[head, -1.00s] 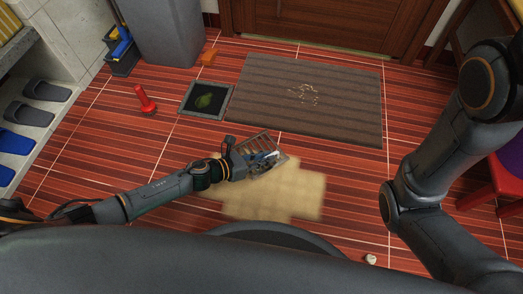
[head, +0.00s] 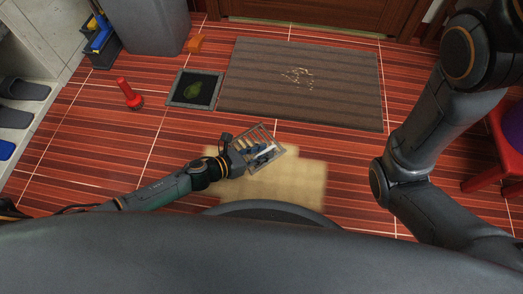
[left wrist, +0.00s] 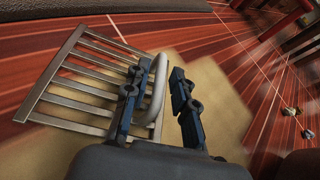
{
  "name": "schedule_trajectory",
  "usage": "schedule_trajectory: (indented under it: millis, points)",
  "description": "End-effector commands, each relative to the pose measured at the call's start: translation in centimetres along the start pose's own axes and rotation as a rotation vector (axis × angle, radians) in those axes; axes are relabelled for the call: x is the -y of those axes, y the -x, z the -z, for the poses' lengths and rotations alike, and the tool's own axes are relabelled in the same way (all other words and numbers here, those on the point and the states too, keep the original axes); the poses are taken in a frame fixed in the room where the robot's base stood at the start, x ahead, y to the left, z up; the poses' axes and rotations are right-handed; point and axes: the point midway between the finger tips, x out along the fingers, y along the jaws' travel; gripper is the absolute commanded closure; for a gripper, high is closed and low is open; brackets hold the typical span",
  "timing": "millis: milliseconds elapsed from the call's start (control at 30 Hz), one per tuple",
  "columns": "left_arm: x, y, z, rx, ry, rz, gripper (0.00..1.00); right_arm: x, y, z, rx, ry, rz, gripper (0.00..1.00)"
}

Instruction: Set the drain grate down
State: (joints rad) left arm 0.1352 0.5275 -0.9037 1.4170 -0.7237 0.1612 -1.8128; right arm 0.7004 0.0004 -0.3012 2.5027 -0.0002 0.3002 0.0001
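The drain grate (head: 266,140) is a metal frame of parallel bars with a loop handle. In the head view it shows at my left gripper (head: 256,157), over or on the beige patch of floor. In the left wrist view the grate (left wrist: 82,85) spreads out to the left. Its handle (left wrist: 158,88) stands between my blue fingers (left wrist: 160,105), which are apart, with a gap on the right finger's side. Whether the grate rests fully on the floor I cannot tell. The open drain (head: 194,89) is a dark square with a green thing inside. My right gripper is out of view.
A grey doormat (head: 300,85) lies right of the drain. A red plunger-like object (head: 129,94) stands to the left. A red stool (head: 495,175) stands at the right. Striped floor between is clear.

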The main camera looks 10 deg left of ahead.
Motion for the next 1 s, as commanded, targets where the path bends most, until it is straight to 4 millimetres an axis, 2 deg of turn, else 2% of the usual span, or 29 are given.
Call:
schedule_trajectory:
  millis: [367, 467, 800, 1000]
  points:
    - [0.1, 0.2, -0.5, 0.001, -0.001, 0.000, 0.67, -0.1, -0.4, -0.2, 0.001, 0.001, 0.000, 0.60]
    - [0.1, 1.5, -0.4, -0.002, 0.002, -0.001, 0.67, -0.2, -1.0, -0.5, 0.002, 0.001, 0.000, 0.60]
    - [0.2, 8.7, -0.5, -0.003, 0.002, -0.001, 0.67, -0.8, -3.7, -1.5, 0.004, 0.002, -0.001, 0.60]
    - [0.1, 11.4, -0.4, -0.001, 0.001, 0.000, 0.67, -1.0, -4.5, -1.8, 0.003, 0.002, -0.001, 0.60]
